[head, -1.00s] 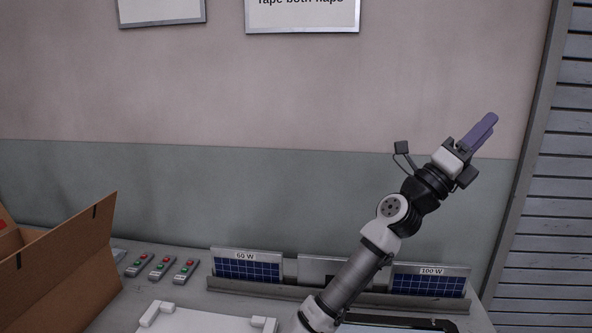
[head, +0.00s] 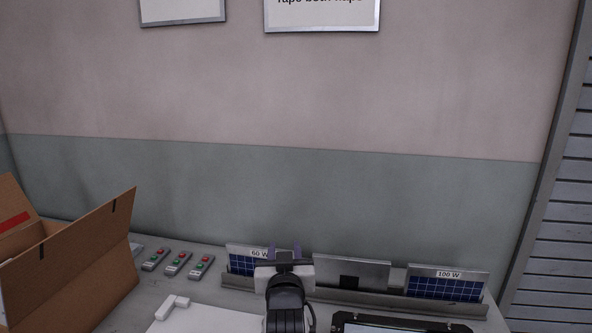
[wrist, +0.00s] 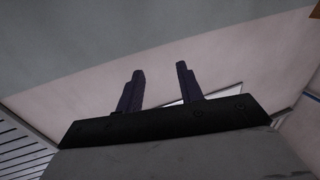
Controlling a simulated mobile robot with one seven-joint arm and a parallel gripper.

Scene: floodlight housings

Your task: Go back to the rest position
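My gripper (head: 284,250) is at the lower middle of the head view, in front of the 60 W solar panel (head: 240,264) and partly hiding it. Its two purple fingers stand apart with nothing between them. In the wrist view my gripper (wrist: 159,88) also shows open and empty, with the pink wall (wrist: 90,88) beyond the fingers. My arm runs down out of the bottom of the head view.
An open cardboard box (head: 75,265) stands at the left. Several small remotes (head: 178,263) lie beside it. A rack (head: 395,301) holds panels, one marked 100 W (head: 447,284). A white tray-like piece (head: 205,322) and a dark-framed floodlight (head: 400,328) are at the front.

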